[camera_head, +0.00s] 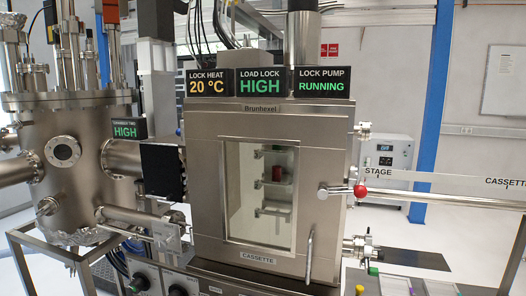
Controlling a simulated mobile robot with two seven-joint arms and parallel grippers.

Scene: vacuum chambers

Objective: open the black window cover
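A black square cover (162,172) is on the left side of the steel load lock chamber (203,170), between it and the large round chamber. It looks flat and upright, and its hinge or handle cannot be made out. The load lock's front door has a clear window (245,205) through which a shelved cassette (272,198) with a red piece shows. Neither of my grippers is in view.
The large round chamber (55,125) with pipes stands at the left. A transfer rod with a red knob (359,190) extends right from the load lock. A door handle (309,255) is at the front. A dark flat plate (411,259) lies at the lower right.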

